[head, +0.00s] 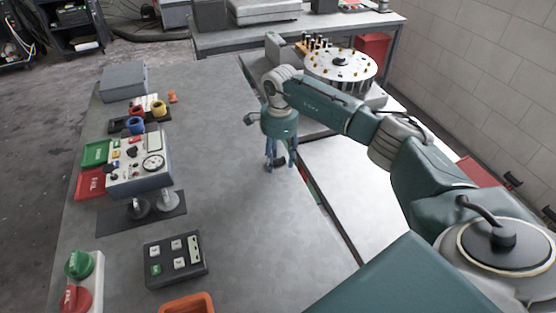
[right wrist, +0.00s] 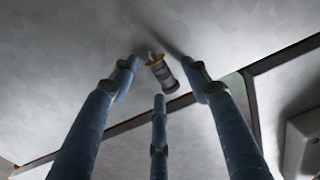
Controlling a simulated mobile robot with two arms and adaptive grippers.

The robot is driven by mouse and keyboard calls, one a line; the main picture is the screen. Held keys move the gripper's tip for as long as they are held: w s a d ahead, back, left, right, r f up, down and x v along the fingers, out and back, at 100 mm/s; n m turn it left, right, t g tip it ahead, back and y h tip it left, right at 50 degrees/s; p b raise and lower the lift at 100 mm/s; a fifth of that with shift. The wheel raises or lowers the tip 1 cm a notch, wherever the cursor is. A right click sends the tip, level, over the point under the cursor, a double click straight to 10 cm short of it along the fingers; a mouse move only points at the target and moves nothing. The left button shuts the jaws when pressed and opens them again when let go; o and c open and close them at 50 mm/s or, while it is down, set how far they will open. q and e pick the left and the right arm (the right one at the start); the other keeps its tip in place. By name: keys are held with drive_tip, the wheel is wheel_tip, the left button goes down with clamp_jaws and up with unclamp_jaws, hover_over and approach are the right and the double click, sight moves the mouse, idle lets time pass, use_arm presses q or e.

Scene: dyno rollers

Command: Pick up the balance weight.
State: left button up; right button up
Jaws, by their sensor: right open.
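The three blue fingers are spread open and hold nothing; whether any finger touches the weight is unclear. In the head view my right gripper (head: 280,160) points down at the table near its right edge, and a small dark shape shows between the fingers. My left gripper is not in view.
A control box with a dial (head: 140,163) stands on the table's left side, with green and red trays (head: 93,155) beside it. A dark button panel (head: 176,259) and an orange tray (head: 188,304) are in front. A round rotor (head: 341,66) stands behind right. The table's middle is clear.

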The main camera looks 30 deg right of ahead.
drive_tip(key=c, duration=0.9)
drive_tip(key=shift+r, duration=0.1)
drive_tip(key=shift+c, duration=0.2)
